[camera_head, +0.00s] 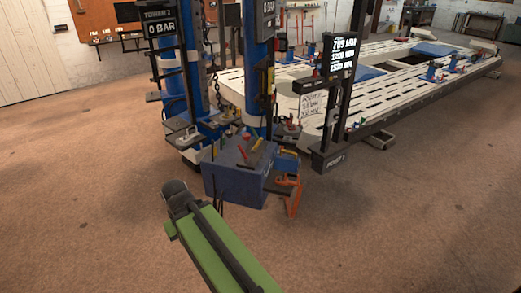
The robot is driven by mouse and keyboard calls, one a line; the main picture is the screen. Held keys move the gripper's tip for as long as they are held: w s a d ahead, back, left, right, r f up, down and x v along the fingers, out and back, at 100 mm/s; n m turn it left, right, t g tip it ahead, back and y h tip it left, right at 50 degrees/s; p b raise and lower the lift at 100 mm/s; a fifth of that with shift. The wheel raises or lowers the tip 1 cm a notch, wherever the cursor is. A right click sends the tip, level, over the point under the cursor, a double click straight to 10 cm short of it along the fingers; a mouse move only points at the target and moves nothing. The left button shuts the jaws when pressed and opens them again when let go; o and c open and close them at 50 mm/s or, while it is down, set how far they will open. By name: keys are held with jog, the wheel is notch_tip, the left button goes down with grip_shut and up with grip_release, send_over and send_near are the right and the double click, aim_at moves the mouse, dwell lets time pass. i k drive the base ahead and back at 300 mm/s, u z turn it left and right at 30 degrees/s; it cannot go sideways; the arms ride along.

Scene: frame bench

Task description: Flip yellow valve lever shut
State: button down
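A small yellow lever-like piece (258,145) sits on top of the blue box (228,183) at the foot of the blue towers. A red handle-like piece (242,152) lies beside it. Another narrow yellow piece (270,80) stands upright on the side of the right blue tower (257,75). I cannot tell which yellow piece is the valve lever, or whether it is open or shut. My green arm link shows at the bottom centre, in front of and apart from the box. My gripper is not in view.
A black display post (337,95) stands right of the box. A long pale slotted frame bench (400,85) fills the back right. The brown floor (400,225) is clear at the front right and left.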

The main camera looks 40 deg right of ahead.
aim_at(254, 149)
jog(key=z, duration=1)
jog(key=i, duration=1)
jog(key=z, duration=0.3)
jog(key=k, duration=0.1)
jog(key=u, duration=2.8)
jog(key=k, duration=0.85)
jog(key=z, duration=0.8)
jog(key=i, duration=0.55)
jog(key=u, duration=0.1)
